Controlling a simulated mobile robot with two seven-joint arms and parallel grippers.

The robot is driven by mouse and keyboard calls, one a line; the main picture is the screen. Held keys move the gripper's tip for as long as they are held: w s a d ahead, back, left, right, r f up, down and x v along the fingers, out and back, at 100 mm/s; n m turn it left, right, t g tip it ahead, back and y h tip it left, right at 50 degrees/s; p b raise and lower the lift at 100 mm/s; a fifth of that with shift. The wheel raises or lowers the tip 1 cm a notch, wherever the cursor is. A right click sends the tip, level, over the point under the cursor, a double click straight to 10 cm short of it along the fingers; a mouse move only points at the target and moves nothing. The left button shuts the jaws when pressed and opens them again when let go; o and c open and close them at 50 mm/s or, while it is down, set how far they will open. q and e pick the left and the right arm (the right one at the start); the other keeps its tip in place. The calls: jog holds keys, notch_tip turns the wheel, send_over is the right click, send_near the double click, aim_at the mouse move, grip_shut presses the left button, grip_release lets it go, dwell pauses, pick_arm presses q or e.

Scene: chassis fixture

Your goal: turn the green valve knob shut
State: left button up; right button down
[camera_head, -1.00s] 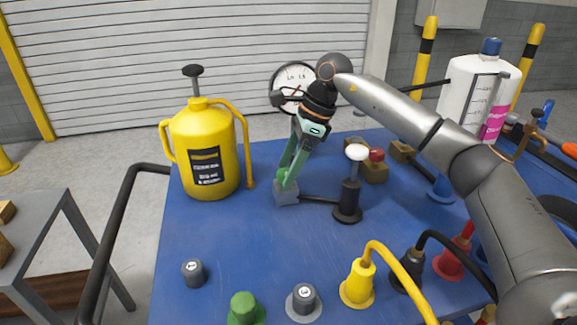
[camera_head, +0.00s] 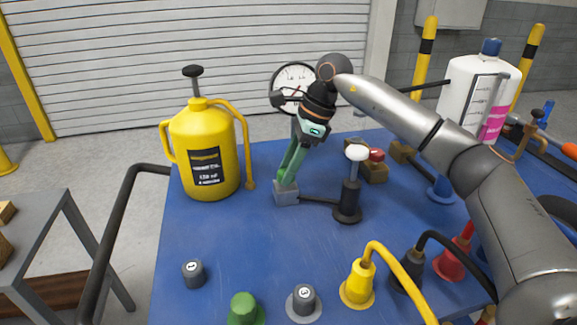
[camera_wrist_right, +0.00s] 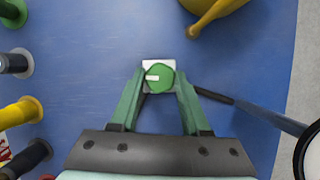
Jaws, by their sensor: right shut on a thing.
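The green valve knob (camera_wrist_right: 160,78) sits on a small grey block (camera_head: 286,197) on the blue table. In the right wrist view the knob is round with a white mark pointing left. My right gripper (camera_head: 287,179) comes down from above. Its green fingers are shut on the knob, one on each side, as the right wrist view (camera_wrist_right: 159,84) shows. In the head view the fingers hide most of the knob. My left gripper does not show in either view.
A yellow pump can (camera_head: 203,150) stands left of the valve. A dark post with a white top (camera_head: 348,195) stands to its right, joined by a dark pipe. A gauge (camera_head: 294,87) is behind. Plugs and yellow and black hoses line the front edge.

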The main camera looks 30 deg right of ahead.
jog(key=m+t, duration=0.1)
jog(key=m, duration=0.2)
jog(key=shift+s+m+h, duration=0.1)
jog(key=shift+m+h, duration=0.2)
jog(key=shift+m, duration=0.1)
jog(key=m, duration=0.2)
jog(key=m+t+h, duration=0.1)
jog(key=m, duration=0.1)
jog(key=shift+s+a+m+h, duration=0.1)
jog(key=shift+a+m+h, duration=0.1)
jog(key=shift+m+h, duration=0.1)
jog(key=m, duration=0.2)
jog(key=m+t+h, duration=0.1)
jog(key=m, duration=0.1)
jog(key=shift+a+h, duration=0.1)
jog(key=shift+h, duration=0.2)
jog(key=shift+m+h, duration=0.8)
jog(key=shift+m, duration=1.3)
jog(key=shift+c, duration=1.9)
grip_release()
